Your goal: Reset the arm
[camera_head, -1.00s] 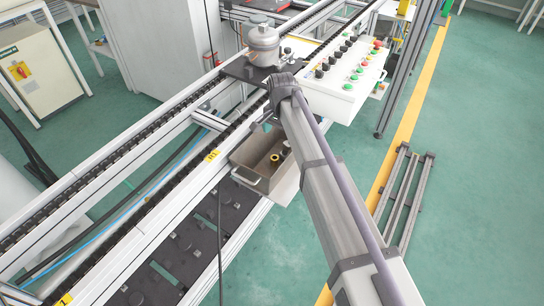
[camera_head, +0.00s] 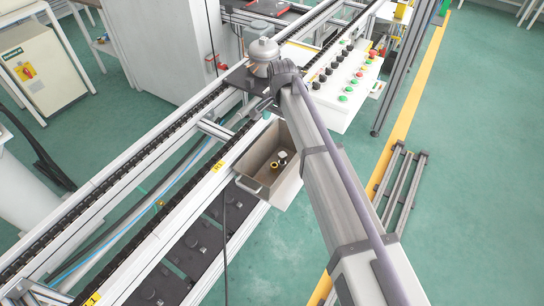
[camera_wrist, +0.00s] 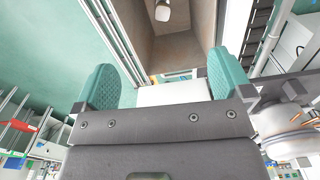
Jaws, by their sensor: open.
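My gripper shows in the wrist view (camera_wrist: 161,84) with its two teal padded fingers wide apart and nothing held between them. In the head view my arm reaches up to the conveyor, and the gripper is mostly hidden behind the wrist, above the far end of an open metal bin. The silver compressor (camera_head: 263,54) stands upright on a dark plate on the conveyor, just beyond my wrist. It also shows at the right of the wrist view (camera_wrist: 283,128), apart from the fingers.
The metal bin (camera_head: 288,192) hangs beside the conveyor rail (camera_head: 150,205) and holds small parts (camera_head: 279,162). A white button panel (camera_head: 340,112) stands right of the compressor. A grey metal frame (camera_head: 402,188) lies on the floor at right.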

